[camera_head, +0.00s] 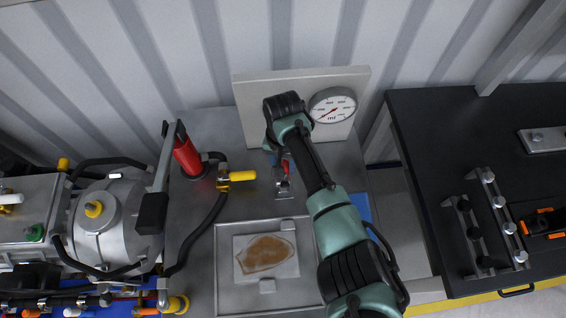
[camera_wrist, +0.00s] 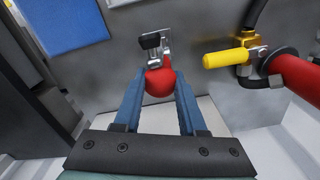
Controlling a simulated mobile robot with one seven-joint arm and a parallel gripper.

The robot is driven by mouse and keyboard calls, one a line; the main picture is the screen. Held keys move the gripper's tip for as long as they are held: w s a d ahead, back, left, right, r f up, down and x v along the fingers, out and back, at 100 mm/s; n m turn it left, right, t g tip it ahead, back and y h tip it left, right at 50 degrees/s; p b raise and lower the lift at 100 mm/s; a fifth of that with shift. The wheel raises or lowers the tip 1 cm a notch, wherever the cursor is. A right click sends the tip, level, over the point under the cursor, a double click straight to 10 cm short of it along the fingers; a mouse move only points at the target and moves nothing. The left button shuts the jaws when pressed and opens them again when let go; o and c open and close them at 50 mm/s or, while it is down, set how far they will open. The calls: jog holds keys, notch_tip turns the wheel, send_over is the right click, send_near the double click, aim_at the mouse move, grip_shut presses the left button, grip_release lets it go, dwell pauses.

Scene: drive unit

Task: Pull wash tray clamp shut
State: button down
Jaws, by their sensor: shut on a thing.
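The wash tray (camera_head: 222,290) is a shallow metal tray holding a pale plate with a brown stain. Its clamp (camera_head: 283,186) is a small metal bracket with a red handle, on the grey bench just beyond the tray. In the wrist view the clamp's metal part (camera_wrist: 153,42) and round red handle end (camera_wrist: 160,82) show. My gripper (camera_wrist: 160,88) has its two blue fingers on either side of the red end, shut on it. In the head view my wrist partly covers the gripper and handle.
A pressure gauge (camera_head: 333,106) on a pale panel stands behind my wrist. A red cylinder (camera_head: 187,156) and yellow valve handle (camera_head: 242,176) stand left of the clamp. A metal drive unit (camera_head: 103,222) is at far left. A black table (camera_head: 440,140) is at right.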

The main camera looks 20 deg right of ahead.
jog(key=shift+f, duration=0.1)
dwell(0.5)
jog(key=shift+w+d+f+b, duration=0.15)
jog(key=shift+b, duration=0.5)
jog(key=g+b, duration=0.1)
jog(key=b, duration=0.1)
jog(key=w+b, duration=0.1)
jog(key=b, duration=0.1)
jog(key=shift+w+d+f+g, duration=0.2)
jog(key=shift+f+g, duration=0.1)
jog(key=shift+g, duration=0.1)
jog(key=g+b, duration=0.1)
jog(key=b, duration=0.3)
jog(key=shift+w+r+y, duration=0.25)
jog(key=shift+w+y, duration=0.05)
jog(key=shift+w, duration=0.1)
jog(key=shift+r, duration=0.1)
